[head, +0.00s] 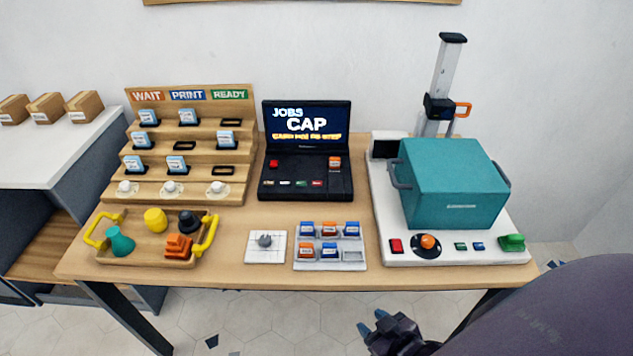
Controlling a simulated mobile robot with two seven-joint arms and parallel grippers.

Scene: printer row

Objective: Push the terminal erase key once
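The black terminal (305,194) stands at the back middle of the table, its screen (307,122) lit with "JOBS" and "CAP". Its deck has a red key (273,163) at the left and an orange and white piece (334,163) at the right. Along its front edge is a row of small keys, with a red one (317,183) at the right end. The key labels are too small to read, so I cannot tell which is erase. My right gripper (372,321) is below the table's front edge, fingertips apart and empty, well away from the terminal. My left gripper is out of view.
A stepped wooden rack (115,188) and a yellow-handled tray (145,259) stand left. A white plate with a grey knob (252,254) and a block tray (300,266) lie before the terminal. A teal box (455,185) sits on a white machine (450,257) at right.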

